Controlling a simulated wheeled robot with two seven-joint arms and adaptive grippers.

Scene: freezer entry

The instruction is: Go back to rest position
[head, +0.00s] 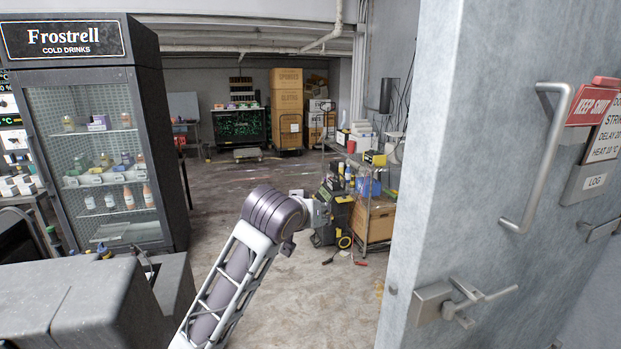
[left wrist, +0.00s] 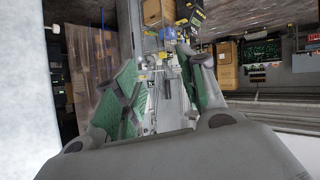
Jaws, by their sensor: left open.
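My left arm reaches up from the bottom middle of the head view, and its wrist is bent to the right. My left gripper (head: 318,213) is at the end of that wrist, small and hard to make out against the clutter behind it. In the left wrist view my left gripper (left wrist: 163,88) shows two green-padded fingers spread apart, with nothing between them. The grey freezer door (head: 443,190) stands to the right of the gripper, with a clear gap in the head view. My right gripper is not in view.
The door carries a long pull handle (head: 538,160) and a lever latch (head: 455,300). A drinks cooler (head: 162,130) stands at the left. A wire shelf cart (head: 380,205) with boxes is behind the gripper. Stacked cartons (head: 287,100) stand at the back. The middle floor is open.

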